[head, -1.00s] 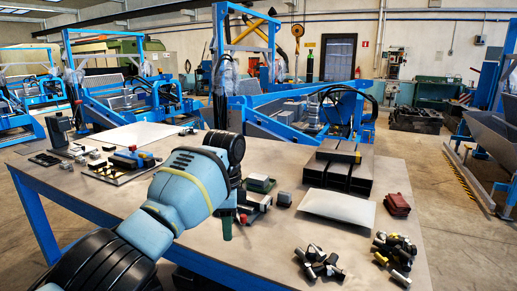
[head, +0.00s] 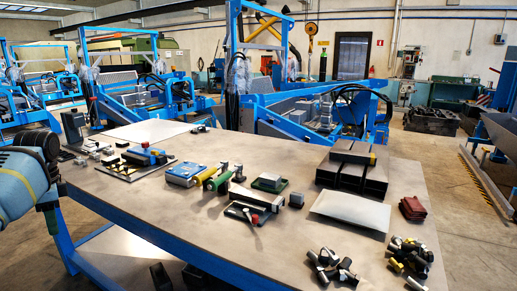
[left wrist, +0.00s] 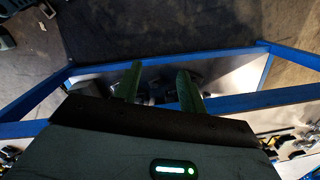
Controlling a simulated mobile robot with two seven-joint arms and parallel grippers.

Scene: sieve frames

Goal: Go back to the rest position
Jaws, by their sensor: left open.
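My left arm shows at the left edge of the head view, off the left end of the workbench (head: 225,240). Only part of my left gripper (head: 50,215) is visible there, pointing down beside the bench edge. In the left wrist view my left gripper (left wrist: 159,86) has its two green fingers apart with nothing between them. Below it are blue frame bars (left wrist: 40,98) and the floor (left wrist: 180,30). My right arm and gripper are in neither view.
On the bench are a blue box (head: 183,173), a green tray with a grey block (head: 268,182), black bars (head: 348,172), a pale plate (head: 350,210), red pouches (head: 412,209) and loose small parts (head: 332,266). The front middle of the bench is bare.

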